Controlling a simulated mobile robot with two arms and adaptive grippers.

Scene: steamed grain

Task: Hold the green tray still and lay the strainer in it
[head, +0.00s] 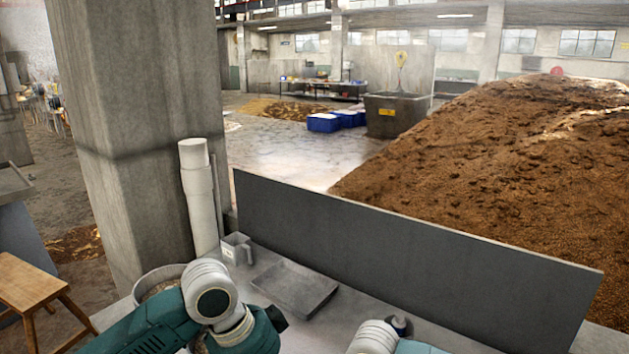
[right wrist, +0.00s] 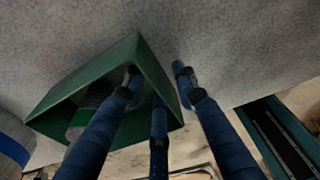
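A green tray (right wrist: 85,75) with slanted walls lies in the left half of the right wrist view, on a grey speckled surface. My right gripper (right wrist: 157,74) is open, its blue fingers on both sides of the tray's near right wall. A gap shows between the right finger and the wall. Inside the tray outline, a green and grey rounded item shows partly behind a finger; I cannot tell what it is. I cannot make out the strainer in either view. The head view shows both my arms at the bottom, but neither gripper.
On the grey table in the head view lie a shallow grey metal tray (head: 297,288) and a grey jug (head: 237,248). A round metal pot (head: 158,278) stands partly behind my left arm. A grey upright board (head: 400,255) edges the table's back. A wooden stool (head: 30,285) stands left.

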